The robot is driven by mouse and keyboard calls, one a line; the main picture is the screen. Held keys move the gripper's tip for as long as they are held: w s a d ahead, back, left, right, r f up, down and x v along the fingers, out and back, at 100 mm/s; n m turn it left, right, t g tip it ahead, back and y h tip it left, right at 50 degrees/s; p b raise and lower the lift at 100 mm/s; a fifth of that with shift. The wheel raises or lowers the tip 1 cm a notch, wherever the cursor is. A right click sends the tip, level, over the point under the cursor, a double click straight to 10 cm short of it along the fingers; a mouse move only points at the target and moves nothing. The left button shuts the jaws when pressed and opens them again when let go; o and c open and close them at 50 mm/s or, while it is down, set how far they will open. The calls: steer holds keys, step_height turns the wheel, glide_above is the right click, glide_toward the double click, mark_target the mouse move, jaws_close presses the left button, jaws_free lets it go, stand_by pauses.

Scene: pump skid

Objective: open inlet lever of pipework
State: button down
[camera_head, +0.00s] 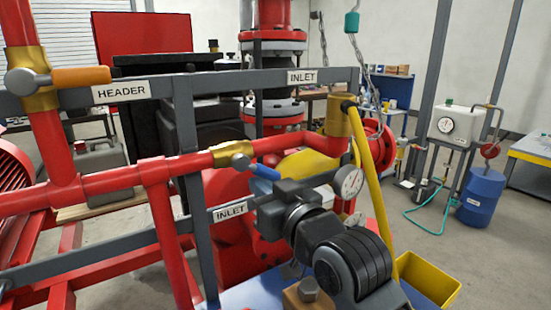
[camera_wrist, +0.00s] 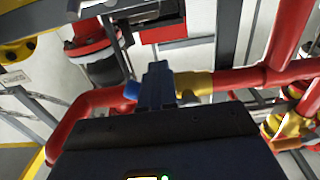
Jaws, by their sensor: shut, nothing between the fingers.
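A brass valve (camera_head: 233,155) with a blue lever (camera_head: 265,172) sits on the red horizontal pipe in the head view. The lever slants down to the right, at an angle to the pipe. An INLET label (camera_head: 230,212) is below it. My gripper (camera_wrist: 158,80) is shut and empty, close to this valve. In the wrist view the brass body (camera_wrist: 195,84) is just right of the fingers and a bit of blue (camera_wrist: 131,90) shows at their left. Whether the fingers touch the lever cannot be told; they partly hide it.
Another INLET label (camera_head: 302,77) is on the upper rail near a brass valve (camera_head: 340,115) with a long yellow lever (camera_head: 375,190) hanging down. A HEADER label (camera_head: 121,91) is beside an orange lever (camera_head: 80,76). A pressure gauge (camera_head: 348,182) is right of my arm.

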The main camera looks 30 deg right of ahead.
mark_target(273, 173)
steer(key=shift+d+r+p, duration=0.65)
steer(key=shift+d+r, duration=0.2)
steer(key=shift+d+r+p, duration=0.35)
steer(key=shift+r+p, duration=0.15)
steer(key=shift+r, duration=0.05)
steer(key=shift+f, duration=0.25)
steer(key=shift+f+b, duration=0.5)
steer(key=s, duration=0.9)
